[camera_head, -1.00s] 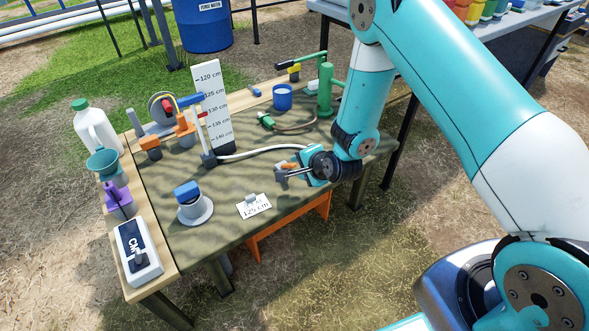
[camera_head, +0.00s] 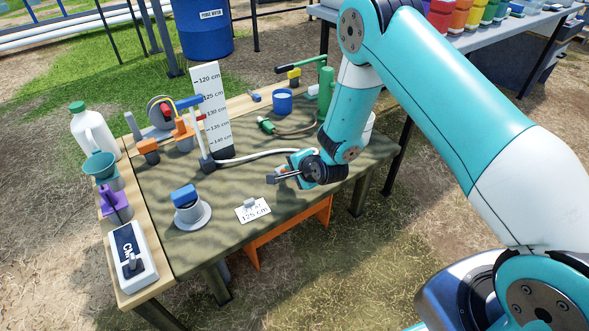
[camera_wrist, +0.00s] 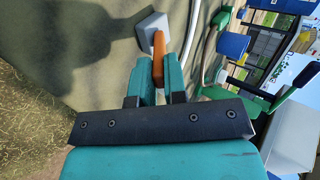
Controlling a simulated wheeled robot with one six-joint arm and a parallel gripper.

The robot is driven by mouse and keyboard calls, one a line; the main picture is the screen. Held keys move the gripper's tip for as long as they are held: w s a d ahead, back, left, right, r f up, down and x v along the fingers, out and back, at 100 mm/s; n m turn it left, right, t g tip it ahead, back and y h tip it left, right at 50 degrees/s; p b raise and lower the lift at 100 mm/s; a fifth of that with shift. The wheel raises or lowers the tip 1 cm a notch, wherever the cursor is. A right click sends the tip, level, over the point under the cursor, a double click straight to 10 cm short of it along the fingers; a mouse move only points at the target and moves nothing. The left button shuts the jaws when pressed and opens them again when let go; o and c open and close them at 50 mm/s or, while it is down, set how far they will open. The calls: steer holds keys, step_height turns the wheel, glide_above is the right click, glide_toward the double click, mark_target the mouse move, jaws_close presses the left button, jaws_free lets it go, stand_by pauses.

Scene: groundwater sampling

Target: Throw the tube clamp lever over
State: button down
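The tube clamp lever is an orange bar (camera_wrist: 158,45) rising from a pale grey block (camera_wrist: 150,24) on the cloth-covered table in the wrist view. My gripper (camera_wrist: 159,72) has its two teal fingers close on either side of the bar, with no clear gap showing, so it looks shut on the lever. In the head view my gripper (camera_head: 294,168) is low over the table's right part, at the end of the white tube (camera_head: 250,156). My wrist hides most of the clamp there.
A measuring board (camera_head: 211,110) and a blue cup (camera_head: 282,101) stand behind. A green hand pump (camera_head: 325,85) stands at the back right. A blue-topped grey pot (camera_head: 188,212) and a 125 cm card (camera_head: 253,210) lie in front. The cloth between them is bare.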

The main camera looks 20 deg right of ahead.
steer(key=c, duration=1.8)
jaws_free()
steer(key=shift+w+a+r+g+p, duration=0.2)
steer(key=shift+w+r+g+p, duration=0.15)
steer(key=shift+w+r+p, duration=0.35)
steer(key=shift+w+a+r+g+p, duration=0.15)
steer(key=shift+w+r+g+p, duration=0.25)
steer(key=shift+p, duration=0.5)
steer(key=shift+o, duration=0.3)
steer(key=shift+w+a+r+g+h, duration=0.1)
steer(key=shift+w+a+g+h, duration=0.05)
steer(key=shift+w+g+h, duration=0.25)
steer(key=shift+o, duration=0.2)
steer(key=shift+w+a+r+g+p, duration=0.1)
steer(key=shift+w+r+g+p, duration=0.05)
steer(key=shift+w+p, duration=0.15)
steer(key=shift+w+a+r+g+p, duration=0.1)
steer(key=shift+w+r+p, duration=0.05)
steer(key=shift+w, duration=0.25)
steer(key=shift+o, duration=0.2)
steer(key=shift+w+a+g, duration=0.15)
steer(key=shift+w+g, duration=0.35)
steer(key=o, duration=0.6)
steer(key=shift+f, duration=0.1)
steer(key=shift+s, duration=0.1)
steer(key=p+v, duration=0.4)
steer(key=v, duration=1.3)
steer(key=shift+s+a, duration=0.15)
